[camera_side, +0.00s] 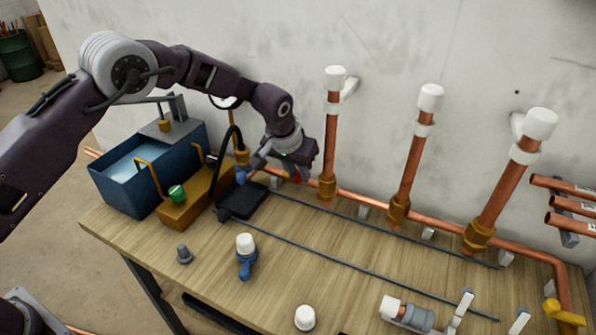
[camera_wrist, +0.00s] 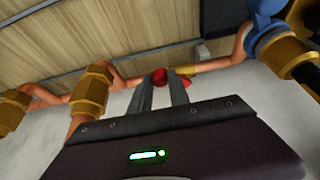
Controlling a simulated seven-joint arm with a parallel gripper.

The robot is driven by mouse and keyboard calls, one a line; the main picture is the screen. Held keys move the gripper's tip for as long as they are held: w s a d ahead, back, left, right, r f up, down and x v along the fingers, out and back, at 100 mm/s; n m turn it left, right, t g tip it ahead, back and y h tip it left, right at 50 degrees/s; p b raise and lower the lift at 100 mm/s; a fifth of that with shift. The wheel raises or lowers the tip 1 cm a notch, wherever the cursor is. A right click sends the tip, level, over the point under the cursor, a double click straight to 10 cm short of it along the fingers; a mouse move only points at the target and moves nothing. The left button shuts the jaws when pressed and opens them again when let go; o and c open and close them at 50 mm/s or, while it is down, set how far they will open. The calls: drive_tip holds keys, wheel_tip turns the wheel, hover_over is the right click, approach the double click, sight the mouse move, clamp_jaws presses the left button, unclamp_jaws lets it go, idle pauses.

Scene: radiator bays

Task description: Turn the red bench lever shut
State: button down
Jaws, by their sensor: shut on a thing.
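The red lever (camera_wrist: 159,76) sits on the copper pipe run along the back of the bench. In the wrist view it shows between the tips of my two grey fingers, with another red part just right of them. My gripper (camera_wrist: 160,86) is shut on the lever. In the side view only a small bit of red (camera_side: 297,179) shows under my gripper's dark body, left of the leftmost upright pipe. My fingers hide most of the lever, so its exact angle cannot be told.
Three upright copper pipes with white caps, such as the nearest (camera_side: 331,140), rise right of my gripper. A blue tank (camera_side: 122,185) and a brass block (camera_side: 187,210) stand to the left. A blue fitting (camera_wrist: 268,28) is close by in the wrist view. The bench's middle is mostly free.

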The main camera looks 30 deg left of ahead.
drive_tip(key=shift+s+a+m+g+h, duration=0.25)
drive_tip(key=shift+a+m+h, duration=0.4)
drive_tip(key=shift+m, duration=0.8)
drive_tip(key=shift+s+a+m+g+h, duration=0.2)
drive_tip(key=shift+a+m+h, duration=0.2)
drive_tip(key=shift+a+m, duration=0.75)
drive_tip(key=shift+s+a+m+g+h, duration=0.15)
drive_tip(key=shift+s+a+m+h, duration=0.3)
drive_tip(key=shift+m, duration=1.35)
drive_tip(key=shift+w, duration=0.2)
drive_tip(key=c, duration=1.3)
unclamp_jaws()
drive_tip(key=shift+o, duration=0.2)
drive_tip(key=v, duration=0.7)
